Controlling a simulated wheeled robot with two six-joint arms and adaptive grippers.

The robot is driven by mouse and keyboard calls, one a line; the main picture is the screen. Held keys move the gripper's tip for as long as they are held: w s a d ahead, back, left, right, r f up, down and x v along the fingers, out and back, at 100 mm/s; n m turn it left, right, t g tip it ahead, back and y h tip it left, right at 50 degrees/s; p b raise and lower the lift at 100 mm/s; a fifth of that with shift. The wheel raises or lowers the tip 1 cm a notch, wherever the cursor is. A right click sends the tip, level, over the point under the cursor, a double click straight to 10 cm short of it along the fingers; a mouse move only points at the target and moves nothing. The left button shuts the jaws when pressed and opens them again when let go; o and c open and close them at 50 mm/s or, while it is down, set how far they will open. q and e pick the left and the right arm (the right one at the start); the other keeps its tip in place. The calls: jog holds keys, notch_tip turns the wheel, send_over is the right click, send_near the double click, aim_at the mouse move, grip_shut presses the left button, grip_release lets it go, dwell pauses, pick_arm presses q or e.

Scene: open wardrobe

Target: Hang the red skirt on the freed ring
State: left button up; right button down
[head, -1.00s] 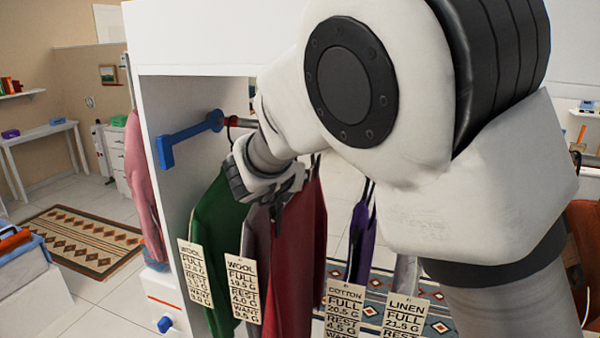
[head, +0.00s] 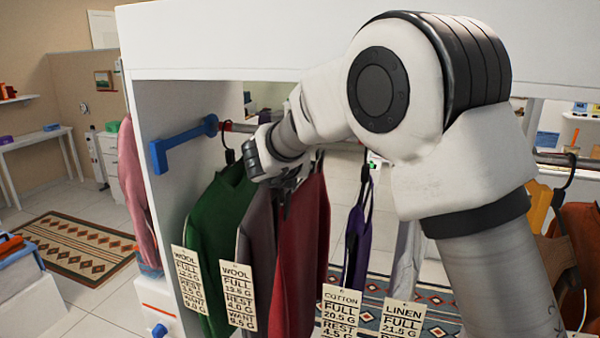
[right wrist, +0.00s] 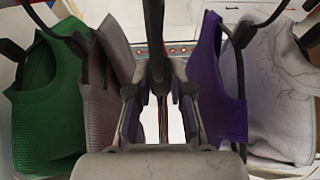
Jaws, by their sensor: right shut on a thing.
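The red skirt (head: 301,245) hangs in the wardrobe between a mauve-grey garment (head: 258,235) and a purple one (head: 358,235). My right gripper (head: 288,186) is at the top of the red skirt and covers its hanger in the head view. In the right wrist view, my right gripper (right wrist: 158,98) is shut on a dark upright hanger part (right wrist: 155,50) between its fingers. The freed ring cannot be made out in either view. My left gripper is in neither view.
A green garment (head: 215,235) hangs at the left, close to my gripper. A pale garment (right wrist: 258,80) hangs beyond the purple one. Paper tags (head: 240,295) hang in front. A blue bracket (head: 185,145) holds the rail's left end. My arm hides much of the rail.

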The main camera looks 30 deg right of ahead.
jog(key=shift+w+d, duration=0.35)
jog(key=shift+d, duration=0.15)
jog(key=shift+w, duration=0.1)
jog(key=shift+w+d, duration=0.65)
jog(key=shift+d, duration=0.25)
jog(key=shift+w+d+p, duration=0.6)
jog(key=shift+w+d, duration=1.05)
jog(key=shift+d, duration=0.25)
jog(key=shift+f+b, duration=1.5)
jog(key=shift+s+f+b, duration=0.1)
jog(key=shift+f+b, duration=0.3)
jog(key=shift+b, duration=0.15)
jog(key=c, duration=1)
grip_release()
